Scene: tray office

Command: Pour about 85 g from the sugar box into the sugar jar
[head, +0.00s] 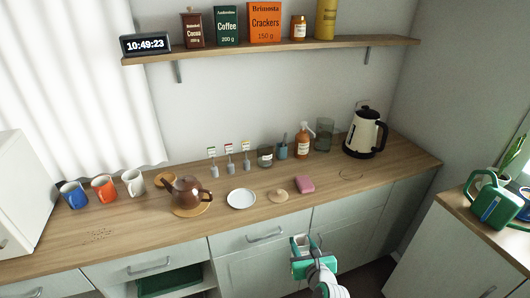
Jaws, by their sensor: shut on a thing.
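My gripper (303,244) is low in front of the counter's front edge, before the drawer and cupboard fronts. It is shut on a small pale thing, mostly hidden by the teal fingers. I cannot tell whether this is the sugar box; no box with a readable sugar label shows. A short glass jar (265,157) with no lid visible stands towards the back of the counter. It may be the sugar jar, but no label is readable. A round wooden lid with a knob (278,195) lies on the counter in front of it.
A bottle (302,142), taller glass vessel (324,135) and kettle (365,135) stand behind.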

